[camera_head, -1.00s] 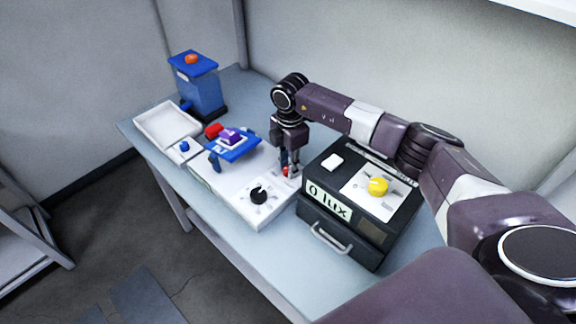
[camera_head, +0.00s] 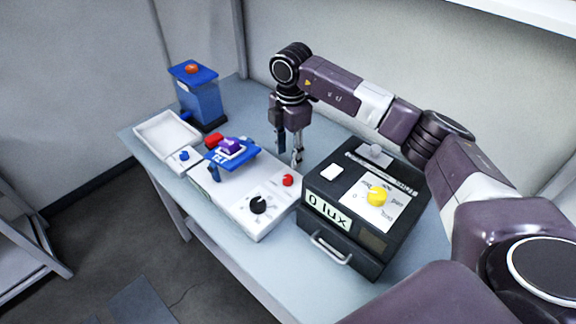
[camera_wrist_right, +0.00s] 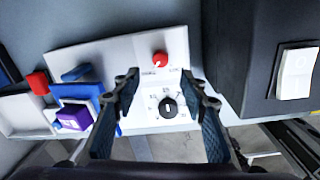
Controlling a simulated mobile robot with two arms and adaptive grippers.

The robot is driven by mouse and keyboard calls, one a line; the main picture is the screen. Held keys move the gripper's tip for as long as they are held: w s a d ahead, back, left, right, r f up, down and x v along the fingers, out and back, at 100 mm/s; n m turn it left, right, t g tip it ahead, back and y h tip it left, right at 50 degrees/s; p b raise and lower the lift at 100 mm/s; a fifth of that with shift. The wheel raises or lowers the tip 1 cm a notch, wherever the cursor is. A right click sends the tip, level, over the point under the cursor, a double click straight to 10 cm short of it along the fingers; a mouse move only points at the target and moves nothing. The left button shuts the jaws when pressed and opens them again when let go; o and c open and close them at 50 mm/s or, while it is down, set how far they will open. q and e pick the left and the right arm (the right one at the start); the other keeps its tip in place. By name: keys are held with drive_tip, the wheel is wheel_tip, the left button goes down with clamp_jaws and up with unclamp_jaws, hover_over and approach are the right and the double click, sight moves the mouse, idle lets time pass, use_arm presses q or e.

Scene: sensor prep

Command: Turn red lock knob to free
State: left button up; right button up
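The red lock knob (camera_head: 288,180) sits on the right end of the white panel (camera_head: 225,192), close to the black box. In the right wrist view the red knob (camera_wrist_right: 160,59) shows from above, beyond the fingertips, with small labels beside it too blurred to read. My right gripper (camera_head: 288,150) hangs fingers down, above and behind the knob, apart from it. In the wrist view its fingers (camera_wrist_right: 160,78) are spread with nothing between them. My left gripper is not in view.
A black dial (camera_head: 258,205) is on the same panel. A blue stand with a purple block (camera_head: 231,146) is at its left. The black box (camera_head: 330,195) with a yellow knob (camera_head: 377,196) stands right. A white tray (camera_head: 168,131) and blue bin (camera_head: 200,100) are at the left.

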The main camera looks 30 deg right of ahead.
drive_tip(key=shift+s+r, duration=0.1)
drive_tip(key=shift+r, duration=1.25)
